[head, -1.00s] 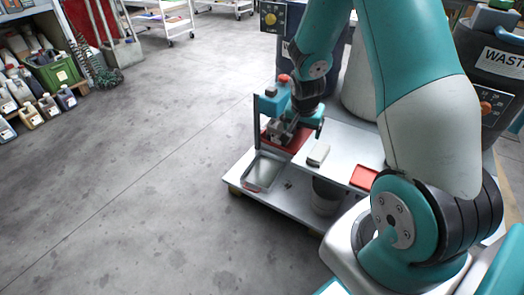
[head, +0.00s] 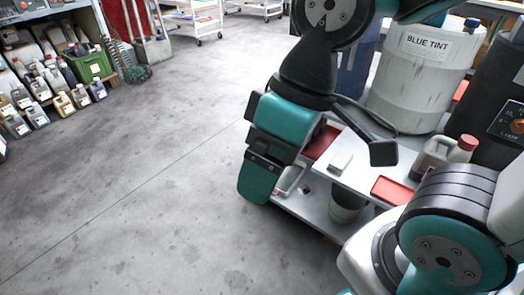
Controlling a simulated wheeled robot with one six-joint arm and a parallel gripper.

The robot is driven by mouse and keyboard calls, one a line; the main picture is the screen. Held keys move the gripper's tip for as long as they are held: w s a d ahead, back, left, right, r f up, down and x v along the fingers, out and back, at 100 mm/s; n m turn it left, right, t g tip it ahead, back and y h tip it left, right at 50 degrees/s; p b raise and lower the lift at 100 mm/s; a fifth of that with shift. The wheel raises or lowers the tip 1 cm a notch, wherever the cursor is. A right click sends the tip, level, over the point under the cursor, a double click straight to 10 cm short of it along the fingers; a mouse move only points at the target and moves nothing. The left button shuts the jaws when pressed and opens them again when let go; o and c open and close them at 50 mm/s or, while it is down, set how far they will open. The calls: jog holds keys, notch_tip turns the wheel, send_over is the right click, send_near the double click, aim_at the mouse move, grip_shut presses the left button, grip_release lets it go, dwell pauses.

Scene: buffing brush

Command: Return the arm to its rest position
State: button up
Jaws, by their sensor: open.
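My gripper (head: 264,170) is at the end of my raised, folded arm, close to the camera in the head view. Its black and teal body hangs over the left end of a low grey bench (head: 315,212). The fingertips are small and partly merged with the body, and nothing shows held between them. My gripper and wrist hide part of the bench.
Red trays (head: 402,191) lie on the bench. Bottles and a green crate (head: 88,66) line the upper left. The grey floor (head: 130,180) at left is clear.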

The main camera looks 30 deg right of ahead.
notch_tip(320, 180, up, 21)
jog(key=p, duration=2)
jog(key=shift+f+p, duration=0.15)
jog(key=shift+p, duration=0.15)
jog(key=shift+c, duration=0.5)
